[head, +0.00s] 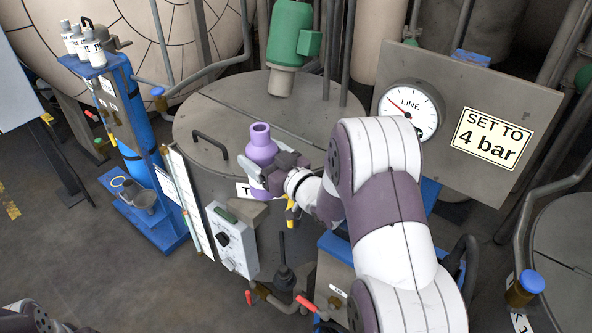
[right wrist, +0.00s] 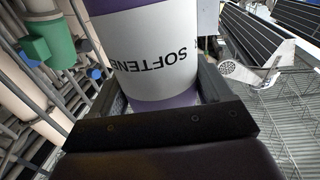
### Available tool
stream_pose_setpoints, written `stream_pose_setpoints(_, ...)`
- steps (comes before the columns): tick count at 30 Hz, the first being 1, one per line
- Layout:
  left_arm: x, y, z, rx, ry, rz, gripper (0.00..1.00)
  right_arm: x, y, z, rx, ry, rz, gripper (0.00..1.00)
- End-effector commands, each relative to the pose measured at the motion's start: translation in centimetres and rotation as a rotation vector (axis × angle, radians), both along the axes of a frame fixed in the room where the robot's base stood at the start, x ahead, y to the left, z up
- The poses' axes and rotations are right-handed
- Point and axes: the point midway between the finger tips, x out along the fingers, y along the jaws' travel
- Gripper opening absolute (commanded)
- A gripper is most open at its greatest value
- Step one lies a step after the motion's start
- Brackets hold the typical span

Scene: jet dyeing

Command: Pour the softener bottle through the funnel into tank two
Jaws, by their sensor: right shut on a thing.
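The purple softener bottle (head: 261,148) is held roughly upright beside the large grey lidded vessel. My right gripper (head: 267,176) is shut around it. In the right wrist view the white label of the softener bottle (right wrist: 155,62) reads "SOFTENE" upside down, between the two fingers. A dark cone with an upright stem (head: 284,274) stands below the gripper; I cannot tell whether it is the funnel. A grey cup-like piece (head: 145,199) sits on the blue stand at left. No label clearly reads tank two; a "T" label (head: 243,189) is partly hidden. My left gripper is out of view.
The grey vessel's lid (head: 210,112) has a black handle. A control box (head: 232,241) hangs on its front. White bottles (head: 93,48) top the blue stand (head: 174,230). A gauge panel (head: 527,105) reads "SET TO 4 bar". Red-handled valves (head: 257,293) are low in front.

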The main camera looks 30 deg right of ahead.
Motion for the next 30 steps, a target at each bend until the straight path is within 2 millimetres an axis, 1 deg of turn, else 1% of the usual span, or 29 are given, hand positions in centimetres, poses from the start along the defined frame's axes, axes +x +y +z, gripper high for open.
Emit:
stream_pose_setpoints(1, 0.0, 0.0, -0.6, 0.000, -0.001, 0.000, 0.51, -0.3, -0.7, -0.3, -0.003, 0.000, 0.003, 0.36)
stream_pose_setpoints(2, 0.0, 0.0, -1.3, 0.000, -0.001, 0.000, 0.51, -0.4, -0.6, -1.5, -0.002, 0.004, 0.008, 0.36)
stream_pose_setpoints(7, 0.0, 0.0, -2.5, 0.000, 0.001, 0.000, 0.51, -0.4, -0.6, -3.8, -0.001, 0.001, 0.010, 0.36)
stream_pose_setpoints(9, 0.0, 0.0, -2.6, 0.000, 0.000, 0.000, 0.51, -0.4, -0.6, -4.2, -0.003, -0.001, 0.010, 0.36)
stream_pose_setpoints(20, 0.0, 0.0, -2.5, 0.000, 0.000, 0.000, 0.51, -0.4, -0.6, -4.4, 0.006, 0.002, 0.009, 0.36)
stream_pose_setpoints(26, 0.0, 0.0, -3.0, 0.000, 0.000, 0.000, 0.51, -0.3, -0.8, -5.8, 0.057, 0.024, 0.008, 0.36)
stream_pose_setpoints(30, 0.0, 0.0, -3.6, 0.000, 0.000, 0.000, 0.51, -0.2, -0.9, -7.5, 0.118, 0.050, 0.008, 0.36)
